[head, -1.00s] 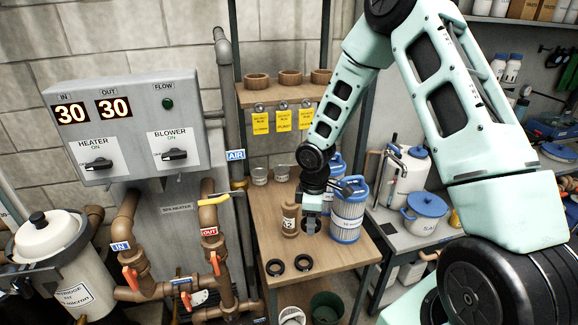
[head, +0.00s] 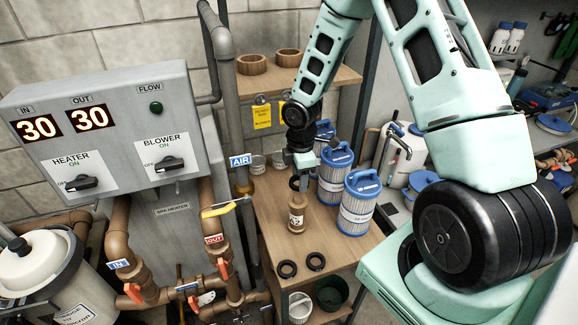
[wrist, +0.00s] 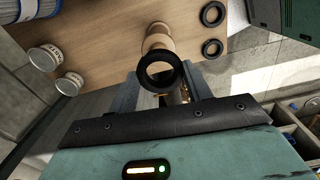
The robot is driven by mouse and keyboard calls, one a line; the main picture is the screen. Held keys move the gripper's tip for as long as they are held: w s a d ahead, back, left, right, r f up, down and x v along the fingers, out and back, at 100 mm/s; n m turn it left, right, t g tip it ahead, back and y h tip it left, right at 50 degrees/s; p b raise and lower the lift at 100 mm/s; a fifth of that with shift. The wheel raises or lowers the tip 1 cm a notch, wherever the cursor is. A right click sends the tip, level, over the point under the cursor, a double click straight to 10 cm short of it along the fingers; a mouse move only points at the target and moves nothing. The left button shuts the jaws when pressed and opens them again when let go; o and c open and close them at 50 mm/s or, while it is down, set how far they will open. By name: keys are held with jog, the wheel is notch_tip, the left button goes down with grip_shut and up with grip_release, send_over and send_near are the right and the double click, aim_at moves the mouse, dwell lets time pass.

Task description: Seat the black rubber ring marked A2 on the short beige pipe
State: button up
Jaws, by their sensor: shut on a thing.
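My gripper (head: 301,172) is shut on a black rubber ring (wrist: 160,72), held between the fingertips in the wrist view. No marking is readable on it. In the head view the ring (head: 294,183) shows as a dark band at the gripper's left side, just above the short beige pipe (head: 296,219). The pipe stands upright on the wooden table, with a pale label on its side. In the wrist view the pipe (wrist: 156,39) lies beyond the ring, which covers part of it. The ring looks apart from the pipe's top, but I cannot tell the exact gap.
Two other black rings (head: 287,268) (head: 316,261) lie flat on the wooden table (head: 265,225) near its front edge. Blue-topped filter cartridges (head: 356,205) stand close to the pipe's right. Small cups (head: 257,165) stand behind, and plumbing (head: 218,240) runs along the left.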

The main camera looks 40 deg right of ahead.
aim_at(298, 199)
jog(key=shift+w+f, duration=0.15)
jog(key=shift+f, duration=0.05)
jog(key=shift+f+b, duration=2.05)
jog(key=shift+b, duration=0.05)
jog(key=shift+f+b, duration=0.3)
jog(key=shift+f, duration=0.85)
dwell(1.7)
dwell(0.7)
jog(key=o, duration=1.4)
jog(key=shift+r, duration=0.1)
jog(key=shift+r+p, duration=3.65)
jog(key=shift+r, duration=0.3)
